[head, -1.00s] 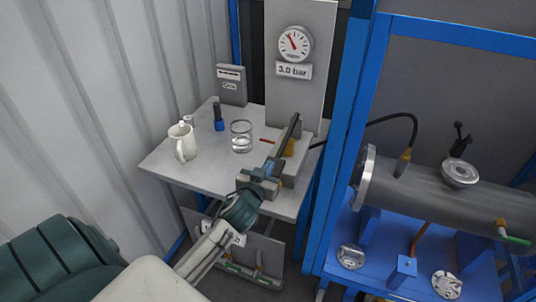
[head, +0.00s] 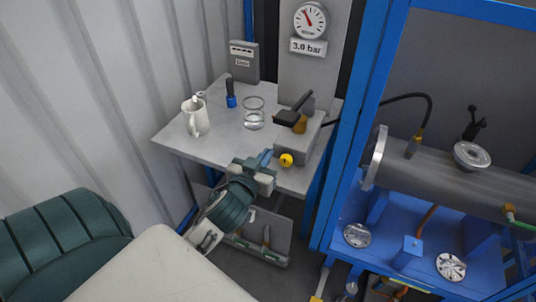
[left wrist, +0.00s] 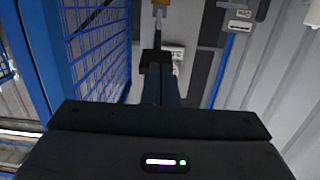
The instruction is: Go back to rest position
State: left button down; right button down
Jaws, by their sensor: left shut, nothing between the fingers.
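My left gripper (head: 265,160) is at the front edge of the small grey table (head: 185,148) in the head view. Its fingers are closed together and hold nothing. In the left wrist view the dark closed fingers (left wrist: 160,85) point away from the camera. A grey block (head: 300,152) with a black handle (head: 294,109), a brass fitting (head: 300,126) and a yellow knob (head: 286,160) stands just beyond and right of the gripper. The gripper appears apart from the handle. My right gripper is not in view.
On the table are a white jug (head: 195,118), a glass beaker (head: 254,113) and a blue-based dark tool (head: 231,98). A pressure gauge (head: 310,20) is on the panel behind. A blue frame (head: 362,110) with a grey flanged shell (head: 425,182) stands right.

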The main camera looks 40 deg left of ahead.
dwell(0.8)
pick_arm(q)
jog(key=s+a+f+m+g+h, duration=0.1)
jog(key=s+a+f+g, duration=0.2)
jog(key=f, duration=1.7)
jog(key=s+f+m+g, duration=0.15)
jog(key=f+g, duration=0.35)
jog(key=f, duration=1.5)
jog(key=s+d+f+g+h, duration=0.1)
jog(key=s+f+g, duration=0.2)
jog(key=s+f, duration=1.1)
jog(key=s+d+f+g, duration=0.1)
jog(key=s+f, duration=0.3)
jog(key=s, duration=0.3)
jog(key=s+d+f+g, duration=0.1)
jog(key=s+f, duration=0.3)
jog(key=s, duration=0.3)
jog(key=s+d+f+g+h, duration=0.1)
jog(key=s+d+f+g, duration=0.1)
jog(key=s+f, duration=0.2)
jog(key=s, duration=0.3)
jog(key=shift+s, duration=0.25)
